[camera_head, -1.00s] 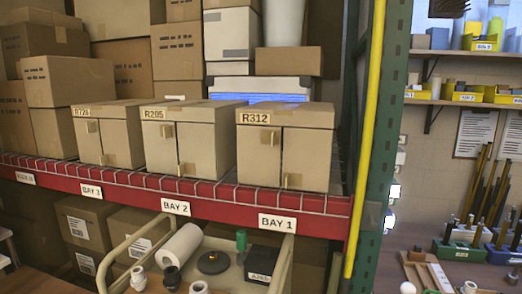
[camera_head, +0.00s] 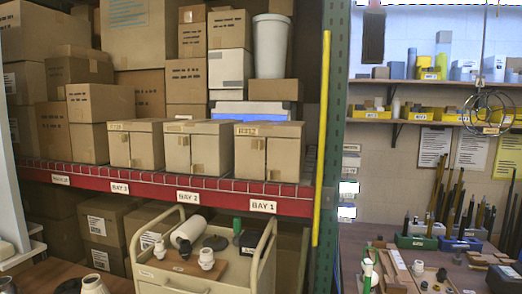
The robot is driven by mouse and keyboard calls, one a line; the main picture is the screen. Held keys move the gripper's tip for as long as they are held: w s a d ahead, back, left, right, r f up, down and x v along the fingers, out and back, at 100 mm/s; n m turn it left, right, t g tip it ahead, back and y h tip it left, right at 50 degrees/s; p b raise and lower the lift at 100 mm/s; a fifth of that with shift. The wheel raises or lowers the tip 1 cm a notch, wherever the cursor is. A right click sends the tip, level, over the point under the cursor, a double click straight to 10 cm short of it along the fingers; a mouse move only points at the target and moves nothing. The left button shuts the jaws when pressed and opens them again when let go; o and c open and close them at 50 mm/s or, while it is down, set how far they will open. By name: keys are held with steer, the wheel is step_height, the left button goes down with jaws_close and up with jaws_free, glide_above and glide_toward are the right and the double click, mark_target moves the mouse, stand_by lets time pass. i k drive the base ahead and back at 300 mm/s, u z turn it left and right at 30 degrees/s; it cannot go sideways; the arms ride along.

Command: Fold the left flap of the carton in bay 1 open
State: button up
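The carton in bay 1 (camera_head: 270,128) stands upright on the red-fronted shelf, above the "BAY 1" label (camera_head: 263,206). It is brown, with a label reading R312 near the top of its front. Its left flap (camera_head: 249,158) and right flap (camera_head: 285,158) look shut, meeting at a vertical seam. A small tab shows high on the left flap near the seam, and another low on the right flap. My gripper is not in view, so its state is hidden.
Similar cartons stand in bay 2 (camera_head: 191,150) and bay 3 (camera_head: 136,150). A yellow pole (camera_head: 322,140) and green rack post (camera_head: 333,160) stand right of bay 1. A cream cart (camera_head: 188,285) carrying lamp parts stands below. A cluttered bench lies at right.

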mark_target(250, 152)
steer(key=z, duration=0.45)
steer(key=i, duration=1.9)
steer(key=u, duration=0.65)
